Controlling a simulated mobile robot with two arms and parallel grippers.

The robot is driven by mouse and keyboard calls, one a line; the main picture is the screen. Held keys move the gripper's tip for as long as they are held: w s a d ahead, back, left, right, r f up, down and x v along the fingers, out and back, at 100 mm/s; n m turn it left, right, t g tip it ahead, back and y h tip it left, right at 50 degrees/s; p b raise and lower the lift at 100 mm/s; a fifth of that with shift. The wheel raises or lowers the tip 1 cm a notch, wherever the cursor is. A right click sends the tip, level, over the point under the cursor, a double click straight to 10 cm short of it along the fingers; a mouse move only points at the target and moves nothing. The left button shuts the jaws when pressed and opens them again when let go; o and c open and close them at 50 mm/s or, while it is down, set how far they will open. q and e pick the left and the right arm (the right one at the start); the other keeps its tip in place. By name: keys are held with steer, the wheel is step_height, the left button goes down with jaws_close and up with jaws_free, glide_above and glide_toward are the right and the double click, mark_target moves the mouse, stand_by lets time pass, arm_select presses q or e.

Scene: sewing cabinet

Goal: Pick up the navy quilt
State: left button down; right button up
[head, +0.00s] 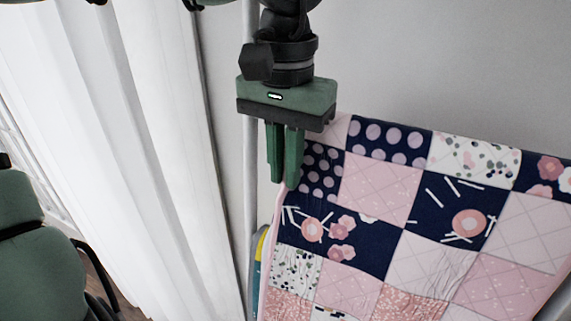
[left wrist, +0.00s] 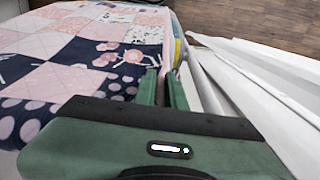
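The navy quilt (head: 425,215) is a patchwork of navy, pink and white squares with dots and flowers. It hangs as a sloping sheet on the right of the head view, and it fills the upper left of the left wrist view (left wrist: 75,50). My left gripper (head: 284,175) points down at the quilt's upper left edge. Its two green fingers are close together, with the pink edge of the quilt between them, as the left wrist view also shows (left wrist: 163,90). It looks shut on that edge. What supports the quilt is hidden. My right gripper is not in view.
White curtains (head: 125,150) hang to the left of the quilt and show close beside the fingers in the left wrist view (left wrist: 255,85). A grey wall (head: 420,60) stands behind. A yellow and blue item (head: 261,255) shows beside the quilt's left edge. Wooden floor (left wrist: 265,20) lies beyond.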

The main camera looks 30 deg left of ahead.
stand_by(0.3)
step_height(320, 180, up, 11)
steer(key=p, duration=1)
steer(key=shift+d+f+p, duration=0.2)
steer(key=shift+p, duration=0.1)
